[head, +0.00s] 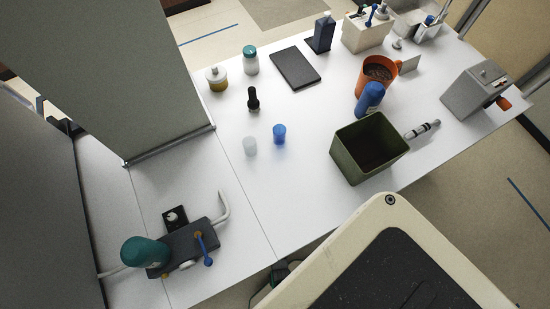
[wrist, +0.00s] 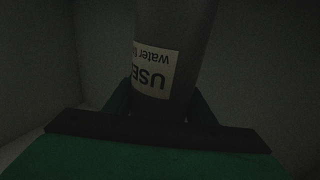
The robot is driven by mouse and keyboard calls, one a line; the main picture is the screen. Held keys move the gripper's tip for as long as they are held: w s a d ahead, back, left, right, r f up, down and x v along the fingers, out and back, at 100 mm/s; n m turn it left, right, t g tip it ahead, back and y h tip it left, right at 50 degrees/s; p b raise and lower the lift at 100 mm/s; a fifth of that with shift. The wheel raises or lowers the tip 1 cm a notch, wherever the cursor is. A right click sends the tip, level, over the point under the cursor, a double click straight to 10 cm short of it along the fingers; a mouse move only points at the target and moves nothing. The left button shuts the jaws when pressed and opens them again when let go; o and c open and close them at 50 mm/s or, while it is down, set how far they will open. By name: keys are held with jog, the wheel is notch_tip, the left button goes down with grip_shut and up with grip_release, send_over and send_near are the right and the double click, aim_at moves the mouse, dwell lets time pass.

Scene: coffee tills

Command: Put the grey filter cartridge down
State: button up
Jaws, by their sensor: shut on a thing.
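The grey filter cartridge (wrist: 185,30) shows in the wrist view as a dark grey cylinder. It bears a pale label with upside-down print, where "USE" and "water" can be read. My gripper (wrist: 162,106) is shut on it, with a dark green finger on each side. The cartridge's far end is cut off by the top of the picture. The picture is very dark, so I cannot tell whether the cartridge touches anything. Neither my gripper nor the grey cartridge can be made out in the head view.
Dim grey surfaces (wrist: 265,60) surround the gripper. In the head view, an open olive bin (head: 345,155) stands at the white counter's (head: 230,210) front edge. A teal cylinder (head: 140,250) sits by a dark fitting (head: 195,245) at lower left. Blue (head: 279,134) and clear (head: 250,146) cups stand mid-counter.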

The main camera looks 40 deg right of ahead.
notch_tip(320, 180, down, 6)
jog(key=w+d, duration=0.1)
jog(key=shift+w+d+r, duration=0.2)
jog(key=shift+w+d, duration=0.05)
jog(key=shift+w, duration=0.05)
dwell(0.5)
jog(key=o, duration=1.3)
jog(key=shift+f, duration=0.1)
jog(key=v, duration=1.2)
